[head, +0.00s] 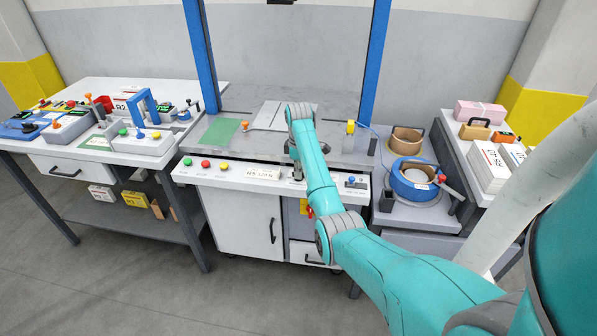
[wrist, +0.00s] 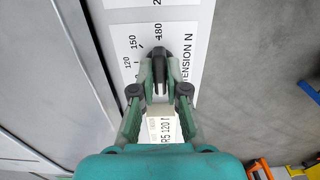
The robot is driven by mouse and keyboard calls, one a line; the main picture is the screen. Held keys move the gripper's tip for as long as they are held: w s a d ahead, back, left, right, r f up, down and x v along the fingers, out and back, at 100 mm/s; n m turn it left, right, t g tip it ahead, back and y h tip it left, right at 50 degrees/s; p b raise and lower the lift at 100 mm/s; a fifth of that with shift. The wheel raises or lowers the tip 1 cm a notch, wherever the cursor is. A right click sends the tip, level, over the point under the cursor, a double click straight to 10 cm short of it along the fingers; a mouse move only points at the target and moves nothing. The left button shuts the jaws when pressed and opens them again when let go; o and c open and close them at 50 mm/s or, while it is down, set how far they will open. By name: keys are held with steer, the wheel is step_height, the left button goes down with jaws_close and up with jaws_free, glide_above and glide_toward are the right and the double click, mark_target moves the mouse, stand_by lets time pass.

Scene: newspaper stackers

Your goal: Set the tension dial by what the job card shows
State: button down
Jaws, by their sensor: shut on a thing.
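The job card (head: 262,174) stands on the front panel of the middle machine and reads R5 120 N. In the wrist view the card (wrist: 164,128) shows partly behind my gripper. The tension dial plate (wrist: 122,38) is white, marked TENSION N, with 120, 150 and 180 readable. My gripper (wrist: 159,72) is shut on the dark dial knob (wrist: 159,50) over this plate. In the head view my gripper (head: 297,174) is down at the panel just right of the card, and my arm hides the dial. Where the knob points cannot be told.
Green, red and yellow buttons (head: 206,164) sit left of the card. A small blue switch (head: 352,181) is at the panel's right. A tool-covered bench (head: 100,150) stands left; a blue strap reel (head: 412,178) and paper stacks (head: 487,165) stand right.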

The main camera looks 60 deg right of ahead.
steer(key=m, duration=0.8)
steer(key=shift+m, duration=0.3)
steer(key=m, duration=0.4)
steer(key=shift+m, duration=2.5)
steer(key=c, duration=1.2)
jaws_free()
